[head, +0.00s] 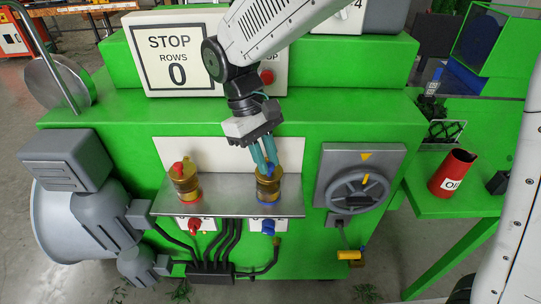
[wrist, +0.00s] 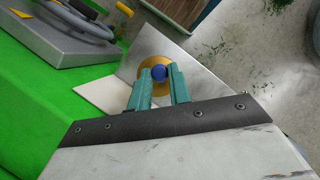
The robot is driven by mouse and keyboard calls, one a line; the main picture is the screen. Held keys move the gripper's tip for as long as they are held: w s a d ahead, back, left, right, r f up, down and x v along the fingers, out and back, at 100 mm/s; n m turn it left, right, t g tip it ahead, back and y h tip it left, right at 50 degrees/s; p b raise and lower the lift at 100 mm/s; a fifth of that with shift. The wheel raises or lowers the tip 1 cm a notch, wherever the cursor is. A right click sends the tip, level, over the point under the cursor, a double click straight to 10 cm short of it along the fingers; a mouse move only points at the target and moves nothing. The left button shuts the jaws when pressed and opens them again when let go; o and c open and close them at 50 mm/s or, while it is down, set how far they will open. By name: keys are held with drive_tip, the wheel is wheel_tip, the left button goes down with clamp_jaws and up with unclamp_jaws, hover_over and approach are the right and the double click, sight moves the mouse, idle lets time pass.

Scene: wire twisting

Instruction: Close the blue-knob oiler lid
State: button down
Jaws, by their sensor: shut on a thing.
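The blue-knob oiler (head: 268,187) is a brass cup on the grey metal shelf, at the right end. Its blue knob (wrist: 158,73) sits on a round brass top (wrist: 151,62) in the wrist view. My gripper (head: 265,163) comes down from above, with its teal fingers on either side of the blue knob, shut on it. The wrist view also shows the fingertips (wrist: 159,78) at the knob. The fingers and the brass top hide how the lid sits on the cup.
A red-knob oiler (head: 184,182) stands at the shelf's left. Red (head: 194,224) and blue (head: 268,227) valves hang below the grey shelf (head: 228,208). A handwheel (head: 357,192) is to the right. A red oil can (head: 453,173) stands on the green side table.

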drive_tip(key=shift+a+m, duration=0.15)
drive_tip(key=shift+m, duration=0.25)
drive_tip(key=c, duration=1.6)
unclamp_jaws()
drive_tip(key=v, duration=0.7)
drive_tip(key=shift+w+a+r, duration=0.1)
drive_tip(key=shift+w+r, duration=0.15)
drive_tip(key=shift+r, duration=0.1)
